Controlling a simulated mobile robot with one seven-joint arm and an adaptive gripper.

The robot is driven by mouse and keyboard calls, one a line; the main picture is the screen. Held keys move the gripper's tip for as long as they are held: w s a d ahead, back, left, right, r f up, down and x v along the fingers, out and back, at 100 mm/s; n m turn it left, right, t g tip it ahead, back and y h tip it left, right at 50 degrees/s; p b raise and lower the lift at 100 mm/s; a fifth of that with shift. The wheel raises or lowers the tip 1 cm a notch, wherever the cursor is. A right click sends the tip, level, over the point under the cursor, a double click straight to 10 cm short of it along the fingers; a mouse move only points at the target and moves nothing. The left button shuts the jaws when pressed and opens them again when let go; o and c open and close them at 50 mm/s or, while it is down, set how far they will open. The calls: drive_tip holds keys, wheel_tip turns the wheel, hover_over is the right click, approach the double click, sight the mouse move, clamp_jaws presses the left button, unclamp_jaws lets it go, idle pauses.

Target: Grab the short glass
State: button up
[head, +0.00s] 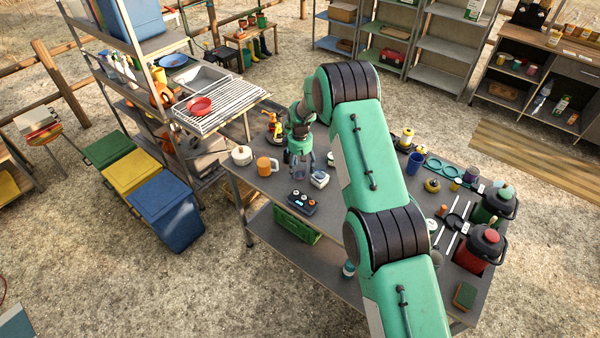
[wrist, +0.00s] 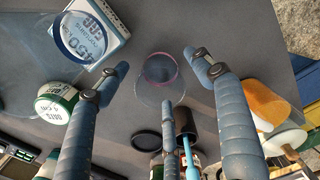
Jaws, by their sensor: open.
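In the wrist view a small clear glass (wrist: 159,90) with a pinkish ring stands on the grey table, between and just beyond my fingertips. A wider clear glass (wrist: 82,38) with a blue rim shows at the upper left, in front of a white printed box. I cannot tell from their heights which is the short one. In the head view my gripper (head: 300,158) points down over the left part of the table, and the glasses are hard to make out.
An orange mug (head: 266,166) and a white pot (head: 242,155) stand left of my gripper. A white and blue box (head: 320,179) is close on its right. A dark tray of small items (head: 302,203) lies in front. The table's left front corner is clear.

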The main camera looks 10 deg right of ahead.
drive_tip(key=shift+f, duration=0.75)
drive_tip(key=c, duration=1.3)
